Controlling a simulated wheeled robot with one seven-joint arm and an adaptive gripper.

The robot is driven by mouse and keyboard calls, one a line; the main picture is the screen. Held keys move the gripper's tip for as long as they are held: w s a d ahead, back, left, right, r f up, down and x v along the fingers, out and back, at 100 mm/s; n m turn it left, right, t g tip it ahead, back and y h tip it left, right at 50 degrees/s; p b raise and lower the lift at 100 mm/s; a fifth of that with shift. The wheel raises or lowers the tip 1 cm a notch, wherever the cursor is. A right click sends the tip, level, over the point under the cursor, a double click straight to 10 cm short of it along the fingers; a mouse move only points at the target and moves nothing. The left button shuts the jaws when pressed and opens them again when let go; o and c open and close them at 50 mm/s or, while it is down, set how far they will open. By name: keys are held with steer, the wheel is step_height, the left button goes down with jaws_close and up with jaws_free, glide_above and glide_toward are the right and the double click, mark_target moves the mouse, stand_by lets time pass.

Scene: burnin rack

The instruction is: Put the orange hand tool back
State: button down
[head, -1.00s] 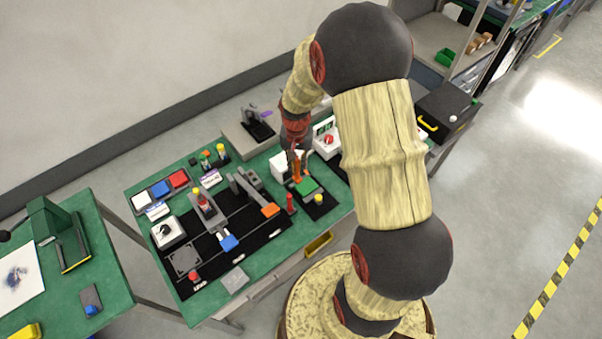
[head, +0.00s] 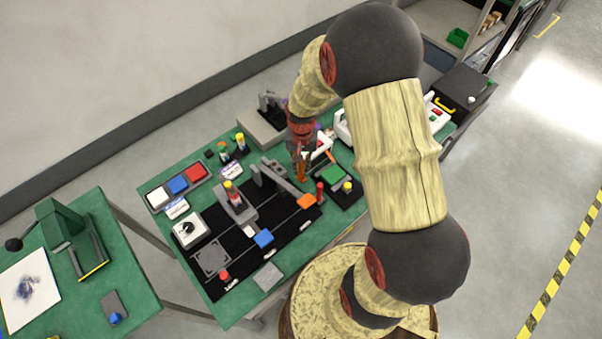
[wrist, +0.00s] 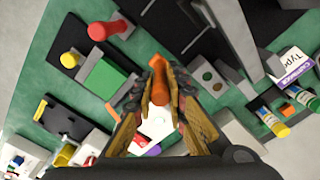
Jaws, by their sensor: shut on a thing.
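My gripper (head: 302,163) is shut on the orange hand tool (head: 302,174) above the green workbench (head: 269,161). In the wrist view the orange tool (wrist: 158,86) sits between the two fingers of my gripper (wrist: 157,82), pointing away from the wrist. The fingers hide part of it. Whether the tool touches anything below is hard to tell.
A red post (head: 320,192) and a green plate (head: 333,174) stand close to the right. White equipment (head: 322,146) is behind.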

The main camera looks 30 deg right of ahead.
steer(key=shift+f, duration=2)
steer(key=shift+b, duration=0.3)
steer(key=shift+f, duration=0.2)
steer(key=c, duration=1.8)
jaws_free()
steer(key=shift+r, duration=0.2)
step_height(320, 180, up, 12)
steer(key=shift+f+p, duration=0.2)
steer(key=shift+p, duration=0.7)
step_height(320, 180, up, 10)
steer(key=n+t, duration=0.1)
steer(key=n, duration=0.1)
glide_above(302, 171)
steer(key=a, duration=0.2)
steer(key=s+a+r+n+t, duration=0.2)
steer(key=s+a+r, duration=0.1)
steer(key=s+r, duration=0.5)
steer(key=s+a+r+n+t, duration=0.2)
steer(key=s+a+r, duration=0.2)
steer(key=s+r, duration=0.4)
steer(key=shift+s+r+n+t, duration=0.3)
steer(key=shift+r+n, duration=0.1)
steer(key=shift+r, duration=0.05)
